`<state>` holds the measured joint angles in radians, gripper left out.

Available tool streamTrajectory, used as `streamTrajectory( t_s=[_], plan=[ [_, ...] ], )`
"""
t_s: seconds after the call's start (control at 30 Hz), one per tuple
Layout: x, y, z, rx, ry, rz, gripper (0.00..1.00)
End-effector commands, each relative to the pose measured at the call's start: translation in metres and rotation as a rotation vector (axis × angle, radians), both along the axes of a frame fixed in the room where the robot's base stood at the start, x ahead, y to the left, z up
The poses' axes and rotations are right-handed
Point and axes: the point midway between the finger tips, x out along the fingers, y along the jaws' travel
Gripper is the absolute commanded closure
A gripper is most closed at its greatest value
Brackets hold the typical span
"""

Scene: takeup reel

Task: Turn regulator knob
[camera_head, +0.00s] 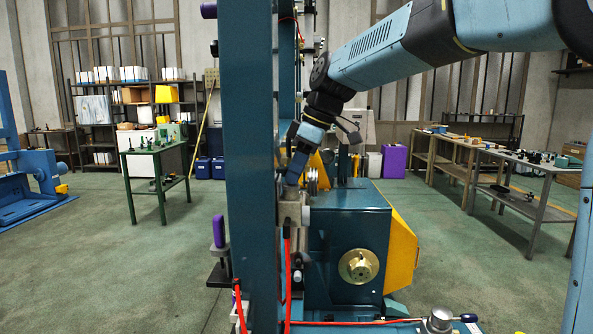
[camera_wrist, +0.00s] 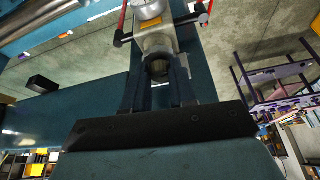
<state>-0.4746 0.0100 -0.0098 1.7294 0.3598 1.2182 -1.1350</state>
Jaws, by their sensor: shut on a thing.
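The regulator is a grey metal block (camera_wrist: 155,38) with an orange label and red hoses in the wrist view. In the head view the regulator (camera_head: 293,212) sits on the teal upright. Its dark round knob (camera_wrist: 158,68) points towards the wrist camera. My gripper (camera_wrist: 159,75) has one finger on each side of the knob and is shut on it. In the head view my gripper (camera_head: 294,178) comes down on the regulator from above. The knob is hidden there by the gripper, and its turn angle cannot be told.
The teal upright (camera_head: 250,150) stands directly left of my gripper. A teal machine housing (camera_head: 345,245) with a brass hub (camera_head: 358,266) and yellow guard (camera_head: 401,250) is close on the right. Red hoses (camera_head: 288,280) hang below the regulator. Workbenches stand farther off.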

Motion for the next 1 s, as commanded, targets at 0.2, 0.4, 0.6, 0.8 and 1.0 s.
streamTrajectory(
  t_s=[0.2, 0.4, 0.6, 0.8, 1.0],
  plan=[
    [0.001, -0.001, 0.001, 0.002, -0.005, 0.0, 1.0],
    [0.002, -0.001, 0.001, 0.002, -0.004, -0.001, 0.7],
    [0.001, -0.001, 0.001, 0.001, -0.002, 0.0, 0.64],
    [0.001, -0.002, 0.004, 0.001, -0.002, 0.0, 0.64],
    [0.0, -0.012, 0.029, 0.002, -0.003, 0.0, 0.64]
  ],
)
